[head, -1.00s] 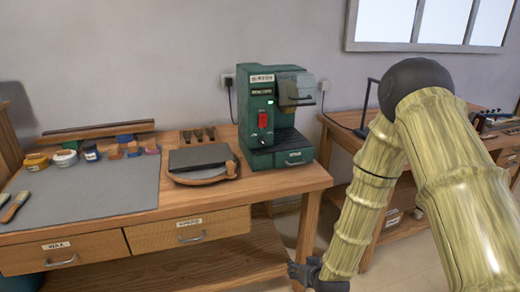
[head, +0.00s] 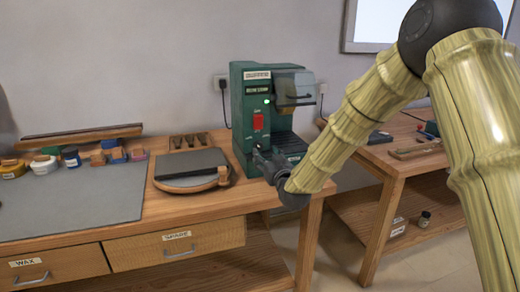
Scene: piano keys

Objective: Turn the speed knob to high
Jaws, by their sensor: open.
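The green machine (head: 240,115) stands on the wooden workbench in the head view. A red switch (head: 258,121) and a small green light (head: 266,101) are on its front face. The speed knob cannot be made out clearly; the lower front panel is partly hidden by my gripper. My gripper (head: 262,157) is at the machine's lower front, just below the red switch. It is open, with nothing seen between its fingers. I cannot tell whether the fingers touch the machine.
A dark stone slab on a round wooden board (head: 192,170) lies left of the machine. A grey mat (head: 80,200) holds jars and blocks further left. A second bench (head: 385,160) stands to the right, with a floor gap between the benches.

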